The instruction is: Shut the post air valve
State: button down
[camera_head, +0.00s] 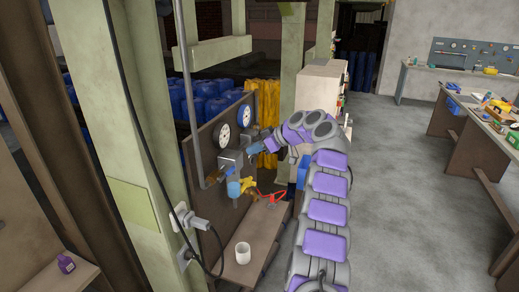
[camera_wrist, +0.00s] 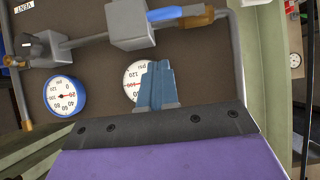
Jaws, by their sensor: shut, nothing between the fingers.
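My gripper (camera_head: 254,148) is in front of the brown panel (camera_head: 212,160), near the gauges; its blue fingers (camera_wrist: 157,78) are shut together with nothing between them. In the wrist view, a brass valve (camera_wrist: 197,20) sits on the grey pipe beside a grey box (camera_wrist: 130,22). The fingers are apart from the handle in the picture.
Two round gauges (camera_head: 222,133) are on the panel; my fingers overlap one in the wrist view. Below are a yellow fitting (camera_head: 247,183), a red-handled tool (camera_head: 272,197) and a white cup (camera_head: 243,253) on a bench. A cable hangs along the green post (camera_head: 125,120).

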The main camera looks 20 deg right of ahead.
send_over(233, 167)
jog(key=s+d, duration=0.1)
jog(key=s, duration=0.1)
notch_tip(233, 167, down, 4)
jog(key=r, duration=0.1)
jog(key=f, duration=0.3)
jog(key=shift+d, duration=0.2)
jog(key=shift+w+d+f+b, duration=0.1)
jog(key=shift+d+f+b, duration=0.25)
jog(key=shift+f, duration=0.4)
jog(key=shift+a, duration=0.4)
jog(key=shift+w+d+f+b, duration=0.2)
jog(key=shift+f+b, duration=0.25)
jog(key=shift+f, duration=0.15)
jog(key=shift+d+r, duration=0.1)
jog(key=shift+r, duration=0.1)
jog(key=shift+s+d+r, duration=0.1)
jog(key=shift+d, duration=0.05)
jog(key=p+v, duration=0.1)
jog(key=v, duration=1.6)
